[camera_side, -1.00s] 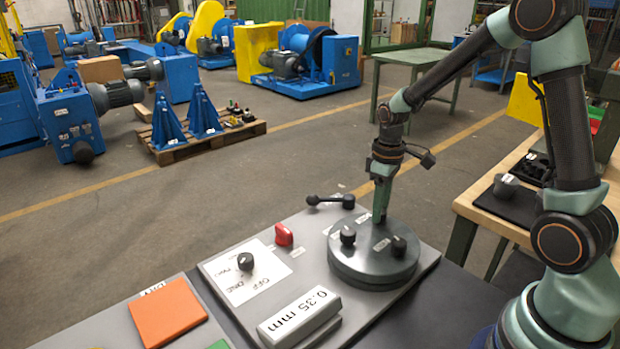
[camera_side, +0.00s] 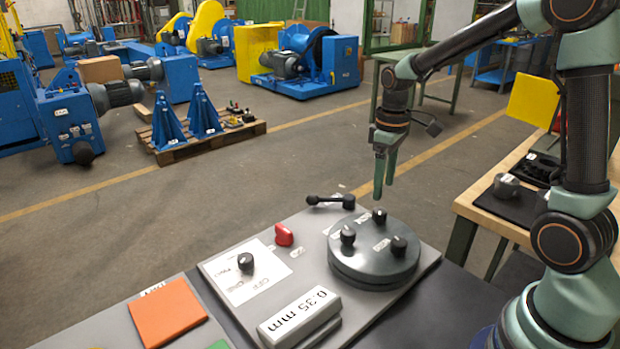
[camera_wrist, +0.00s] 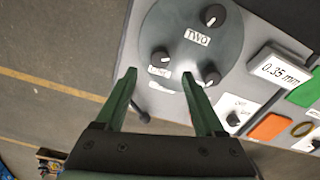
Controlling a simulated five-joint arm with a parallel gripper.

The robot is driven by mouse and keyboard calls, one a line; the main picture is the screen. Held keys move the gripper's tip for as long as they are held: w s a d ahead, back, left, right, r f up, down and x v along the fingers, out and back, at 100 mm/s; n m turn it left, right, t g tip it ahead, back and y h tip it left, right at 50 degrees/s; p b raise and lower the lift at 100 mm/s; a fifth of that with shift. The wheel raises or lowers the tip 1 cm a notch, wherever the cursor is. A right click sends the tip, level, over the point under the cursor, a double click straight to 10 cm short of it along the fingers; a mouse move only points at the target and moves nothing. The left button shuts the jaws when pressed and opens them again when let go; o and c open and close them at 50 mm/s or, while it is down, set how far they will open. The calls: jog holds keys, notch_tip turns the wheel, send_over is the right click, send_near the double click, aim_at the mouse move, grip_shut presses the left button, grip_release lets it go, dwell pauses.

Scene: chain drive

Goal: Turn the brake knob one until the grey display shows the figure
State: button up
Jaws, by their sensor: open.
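The dark round disc (camera_side: 365,268) carries three black knobs: a back one (camera_side: 379,215), a left one (camera_side: 347,236) and a front-right one (camera_side: 398,245). In the wrist view, the label TWO (camera_wrist: 197,36) sits by the top knob (camera_wrist: 213,15). The labels by the other two knobs are too small to read, so I cannot tell which is knob one. The grey display (camera_side: 300,316) reads 0.35 mm, also in the wrist view (camera_wrist: 279,68). My gripper (camera_side: 384,194) is open and empty, above the back knob and apart from it. Its fingers (camera_wrist: 158,74) straddle that knob's line of sight.
A red knob (camera_side: 283,235) and a black knob (camera_side: 246,262) on a white plate stand left. An orange block (camera_side: 167,313) is at the front left. A wooden bench (camera_side: 490,202) stands right.

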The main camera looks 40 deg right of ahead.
notch_tip(320, 180, up, 6)
jog(key=shift+f, duration=0.25)
jog(key=s+a+r+m+t, duration=0.3)
jog(key=s+a+r+t, duration=0.1)
jog(key=s+a, duration=0.5)
jog(key=shift+t, duration=0.8)
jog(key=shift+a, duration=0.1)
